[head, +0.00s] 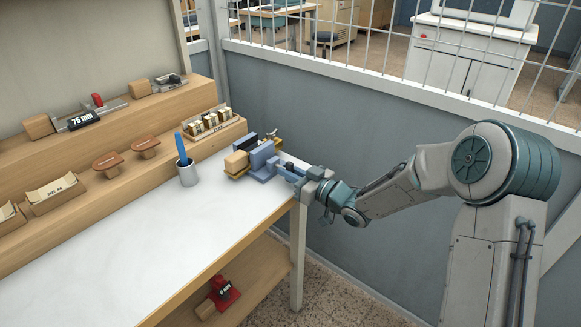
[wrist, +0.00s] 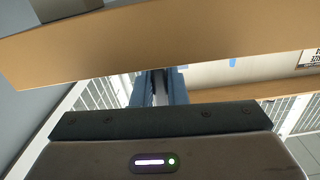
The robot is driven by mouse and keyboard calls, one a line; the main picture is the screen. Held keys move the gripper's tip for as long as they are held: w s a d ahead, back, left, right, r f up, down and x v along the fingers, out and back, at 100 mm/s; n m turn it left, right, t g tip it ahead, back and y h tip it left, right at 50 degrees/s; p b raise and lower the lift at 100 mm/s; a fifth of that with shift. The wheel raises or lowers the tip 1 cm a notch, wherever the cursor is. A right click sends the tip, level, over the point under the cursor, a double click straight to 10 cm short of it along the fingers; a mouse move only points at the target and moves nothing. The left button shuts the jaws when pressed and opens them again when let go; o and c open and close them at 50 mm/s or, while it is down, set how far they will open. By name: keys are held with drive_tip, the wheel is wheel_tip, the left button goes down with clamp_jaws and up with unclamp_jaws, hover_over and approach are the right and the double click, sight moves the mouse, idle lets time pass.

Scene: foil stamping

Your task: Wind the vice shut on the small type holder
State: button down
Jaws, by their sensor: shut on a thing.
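The blue vice (head: 262,156) is at the far right end of the white bench top. A holder with a pale wooden grip (head: 236,162) sits at the vice, its grip sticking out on the left; I take it for the small type holder. A dark part and a yellowish part show behind the jaws. I cannot tell how tightly the jaws sit on the holder. My gripper (head: 287,172) is at the vice's right end, at the bench edge, shut on what seems to be the vice's handle, mostly hidden. In the wrist view, my blue fingers (wrist: 158,88) reach in under a wooden edge.
A grey cup (head: 187,174) with a blue tool stands left of the vice. A rack of small type blocks (head: 209,126) is behind it. The stepped wooden shelf (head: 150,112) carries other holders. The front of the white bench top (head: 160,240) is clear. A mesh-topped wall runs behind my arm.

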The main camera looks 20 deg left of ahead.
drive_tip(key=shift+f+m+p, duration=0.1)
drive_tip(key=shift+m+p, duration=0.2)
drive_tip(key=shift+m, duration=0.3)
drive_tip(key=shift+s, duration=0.1)
drive_tip(key=c, duration=1.4)
unclamp_jaws()
drive_tip(key=shift+c, duration=0.2)
drive_tip(key=shift+d, duration=0.1)
drive_tip(key=shift+d, duration=0.35)
drive_tip(key=v, duration=1.3)
